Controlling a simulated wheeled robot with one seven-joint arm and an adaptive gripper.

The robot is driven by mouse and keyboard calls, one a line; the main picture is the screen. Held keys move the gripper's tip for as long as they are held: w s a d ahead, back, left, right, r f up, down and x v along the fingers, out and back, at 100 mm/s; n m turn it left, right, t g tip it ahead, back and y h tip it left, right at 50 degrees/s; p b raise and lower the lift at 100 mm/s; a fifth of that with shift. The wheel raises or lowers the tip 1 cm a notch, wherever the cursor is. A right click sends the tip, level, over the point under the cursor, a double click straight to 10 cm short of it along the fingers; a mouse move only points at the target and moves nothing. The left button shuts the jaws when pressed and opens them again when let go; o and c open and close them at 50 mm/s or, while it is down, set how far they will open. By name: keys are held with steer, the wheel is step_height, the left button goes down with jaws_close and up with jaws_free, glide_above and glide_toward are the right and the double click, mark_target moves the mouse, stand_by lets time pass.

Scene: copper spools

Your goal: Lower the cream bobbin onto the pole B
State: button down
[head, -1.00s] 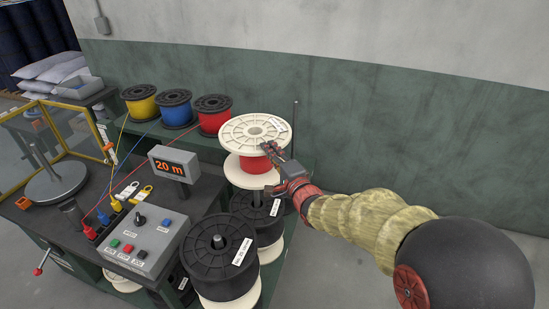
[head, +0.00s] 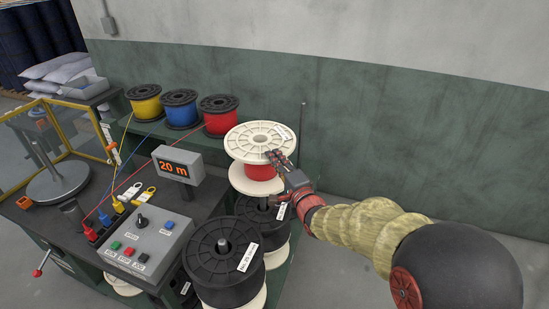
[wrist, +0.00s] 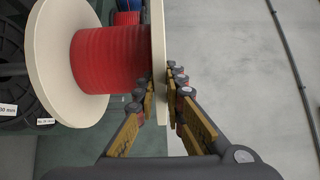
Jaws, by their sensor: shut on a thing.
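The cream bobbin (head: 246,146), wound with red wire, is held level, flanges up and down, above a black spool (head: 259,214) in the rear stack. My gripper (head: 279,160) is shut on the rim of its upper flange from the right. The wrist view shows the flange (wrist: 158,60) between the fingers (wrist: 161,92) and the red winding (wrist: 105,60) beside them. The bobbin hides most of what is directly below it. No pole B label is legible, and I cannot tell whether the bobbin surrounds a pole.
A front black spool (head: 205,262) sits around a grey pole (head: 223,247). Yellow (head: 146,104), blue (head: 181,110) and red (head: 219,116) spools stand on the back shelf. A display (head: 176,166) and control box (head: 143,240) are left. A thin upright rod (head: 303,130) stands behind my gripper.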

steer(key=shift+f+b, duration=4.2)
steer(key=shift+f, duration=5)
steer(key=c, duration=1.8)
jaws_free()
steer(key=shift+f, duration=0.1)
steer(key=shift+s+f, duration=0.15)
steer(key=shift+f, duration=0.2)
steer(key=v, duration=1.2)
steer(key=shift+r, duration=0.2)
